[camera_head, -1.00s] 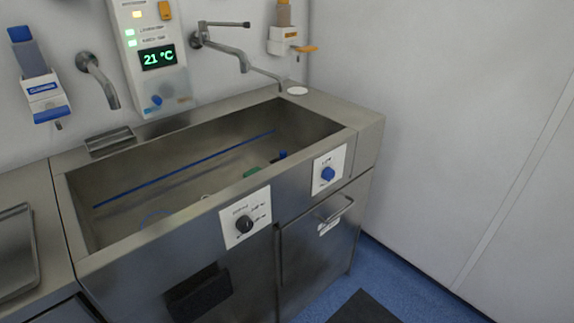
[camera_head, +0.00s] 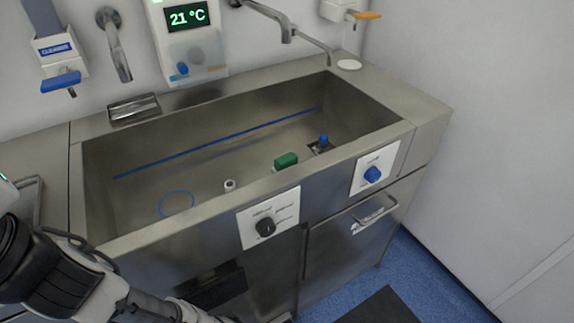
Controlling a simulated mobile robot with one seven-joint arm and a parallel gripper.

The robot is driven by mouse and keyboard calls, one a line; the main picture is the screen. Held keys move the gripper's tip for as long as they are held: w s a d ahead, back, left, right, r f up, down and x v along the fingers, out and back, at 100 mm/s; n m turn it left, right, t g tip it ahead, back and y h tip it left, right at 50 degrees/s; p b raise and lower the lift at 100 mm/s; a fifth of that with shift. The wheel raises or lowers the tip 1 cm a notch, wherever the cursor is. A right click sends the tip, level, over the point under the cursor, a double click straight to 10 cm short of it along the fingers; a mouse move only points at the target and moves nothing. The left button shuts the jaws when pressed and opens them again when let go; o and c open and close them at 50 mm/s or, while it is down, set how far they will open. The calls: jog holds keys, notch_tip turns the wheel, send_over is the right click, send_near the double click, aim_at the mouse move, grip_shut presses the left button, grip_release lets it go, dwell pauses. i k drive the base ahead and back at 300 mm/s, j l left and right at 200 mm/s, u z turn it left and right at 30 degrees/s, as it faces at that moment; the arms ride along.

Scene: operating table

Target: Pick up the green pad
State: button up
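The green pad (camera_head: 286,160) lies on the floor of the steel sink basin, toward the right half and close to the front wall. It has a pale lower part, and the front rim comes close below it. My arm shows at the lower left, outside and in front of the sink. My gripper is not in view, so I cannot see its fingers.
The steel sink (camera_head: 240,185) has a raised front rim. Inside lie a blue ring (camera_head: 176,203), a small white cylinder (camera_head: 229,185) and a blue-topped item (camera_head: 323,141) near the right end. Faucets (camera_head: 285,25) overhang the back. Knob panels (camera_head: 268,219) are on the front.

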aim_at(289, 159)
jog(key=l, duration=0.5)
jog(key=i+l, duration=0.15)
jog(key=l, duration=0.9)
jog(key=l+u, duration=0.6)
jog(key=u, duration=0.95)
jog(key=i+l, duration=0.05)
